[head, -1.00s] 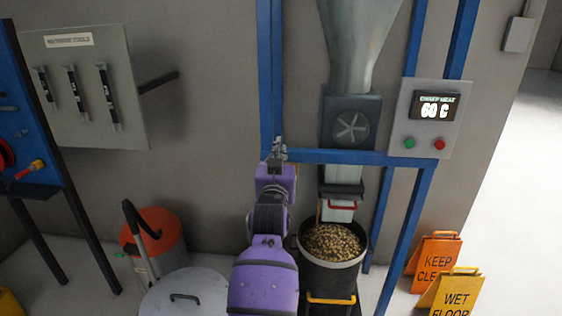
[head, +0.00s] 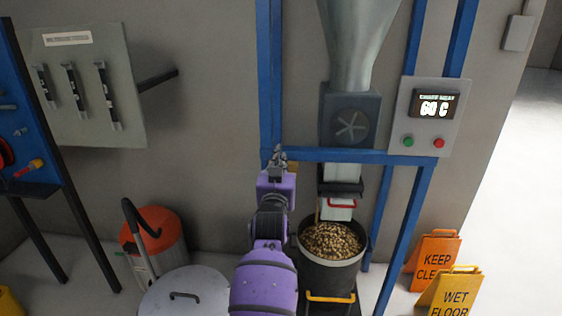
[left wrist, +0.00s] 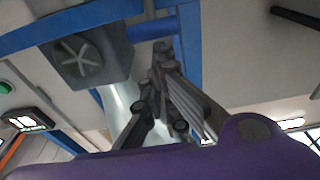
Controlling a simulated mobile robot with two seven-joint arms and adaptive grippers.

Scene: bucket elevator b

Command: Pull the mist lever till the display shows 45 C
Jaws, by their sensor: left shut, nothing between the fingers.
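The display (head: 435,104) on the grey panel reads 60 C; its small heading is blurred. My left gripper (head: 279,152) is shut and empty, in front of the blue frame near the left end of its crossbar. In the left wrist view its fingers (left wrist: 163,50) meet close to a short dark blue bar (left wrist: 152,31). I cannot tell whether they touch it. I cannot pick out the mist lever for certain in either view. My right gripper is not in view.
The blue frame (head: 345,156) carries a fan box (head: 350,120) under a metal hopper (head: 362,40). Below stands a black bucket (head: 330,276) of pale pieces. A wall board (head: 85,90) hangs left. Orange and yellow signs (head: 437,258) stand right.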

